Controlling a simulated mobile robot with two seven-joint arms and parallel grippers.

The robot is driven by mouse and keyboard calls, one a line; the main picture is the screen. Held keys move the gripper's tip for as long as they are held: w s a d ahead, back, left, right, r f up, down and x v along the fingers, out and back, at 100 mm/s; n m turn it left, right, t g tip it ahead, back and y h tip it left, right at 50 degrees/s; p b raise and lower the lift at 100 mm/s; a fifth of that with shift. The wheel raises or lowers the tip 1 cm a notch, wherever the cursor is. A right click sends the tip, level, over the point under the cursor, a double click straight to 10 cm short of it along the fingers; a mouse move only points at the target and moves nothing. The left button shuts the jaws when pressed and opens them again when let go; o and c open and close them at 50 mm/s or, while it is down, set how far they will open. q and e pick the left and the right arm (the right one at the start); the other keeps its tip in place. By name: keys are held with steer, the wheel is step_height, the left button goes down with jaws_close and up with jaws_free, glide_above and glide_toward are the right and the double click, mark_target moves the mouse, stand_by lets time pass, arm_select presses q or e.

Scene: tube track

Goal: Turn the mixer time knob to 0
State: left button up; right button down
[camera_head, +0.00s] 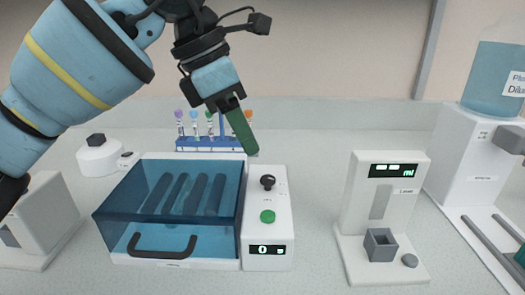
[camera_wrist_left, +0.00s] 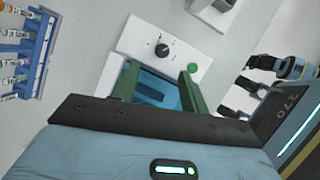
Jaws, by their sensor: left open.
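The mixer (camera_head: 265,228) is a white box with a see-through blue lid (camera_head: 172,200) and a panel on its right side. The black time knob (camera_head: 268,182) sits at the top of that panel, above a green button (camera_head: 267,216) and a display (camera_head: 266,250) reading 0. My left gripper (camera_head: 242,132) hangs above and behind the panel, apart from the knob, with green fingers. In the left wrist view its fingers (camera_wrist_left: 157,84) are spread with nothing between them, and the knob (camera_wrist_left: 162,50) shows beyond them on the white panel.
A blue rack (camera_head: 205,144) of capped tubes stands behind the mixer. A white device with a display (camera_head: 392,195) stands to the right, beside a dispenser with a blue tank (camera_head: 494,80). A small white device (camera_head: 98,155) is at left. Bare counter lies between mixer and right device.

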mark_target(267, 178)
arm_select(q)
steer(key=x, duration=0.4)
steer(key=b+x, duration=0.1)
steer(key=x, duration=0.1)
steer(key=shift+s+d+f, duration=0.2)
steer(key=shift+f, duration=0.05)
steer(key=shift+w+d+f, duration=0.1)
steer(key=shift+d+f, duration=0.1)
steer(key=shift+f, duration=0.25)
arm_select(e)
steer(key=shift+s+f, duration=0.1)
steer(key=shift+f, duration=0.3)
arm_select(q)
jaws_close()
arm_select(e)
steer(key=shift+s, duration=0.25)
